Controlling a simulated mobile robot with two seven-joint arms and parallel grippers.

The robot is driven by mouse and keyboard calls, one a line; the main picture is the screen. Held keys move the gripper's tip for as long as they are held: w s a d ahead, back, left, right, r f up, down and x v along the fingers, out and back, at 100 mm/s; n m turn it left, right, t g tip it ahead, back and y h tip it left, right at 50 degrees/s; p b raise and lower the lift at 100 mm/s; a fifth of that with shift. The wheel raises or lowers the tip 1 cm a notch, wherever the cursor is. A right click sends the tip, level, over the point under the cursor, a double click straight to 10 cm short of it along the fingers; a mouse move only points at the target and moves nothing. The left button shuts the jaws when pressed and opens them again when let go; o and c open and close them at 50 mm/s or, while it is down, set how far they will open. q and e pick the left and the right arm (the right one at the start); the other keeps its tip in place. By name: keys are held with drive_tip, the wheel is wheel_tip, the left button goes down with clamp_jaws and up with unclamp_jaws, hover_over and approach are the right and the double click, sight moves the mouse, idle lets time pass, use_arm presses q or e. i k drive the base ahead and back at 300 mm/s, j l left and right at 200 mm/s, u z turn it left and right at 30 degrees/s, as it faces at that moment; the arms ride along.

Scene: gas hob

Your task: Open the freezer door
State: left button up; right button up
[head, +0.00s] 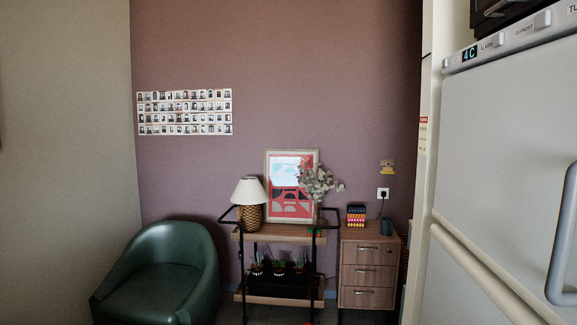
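A large white freezer door (505,170) fills the right side of the head view, close to me, and it looks shut. A grey vertical bar handle (563,245) is at the far right and is partly cut off by the picture edge. Neither of my grippers is in the picture.
A dark green armchair (165,270) stands at the left. A cart (275,237) with a lamp (249,195) and a framed picture (291,180) stands by the far wall. A wooden drawer unit (367,270) is beside it, left of the freezer.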

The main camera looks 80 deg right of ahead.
sight(506, 185)
drive_tip(key=z, duration=3.55)
drive_tip(key=l, duration=0.55)
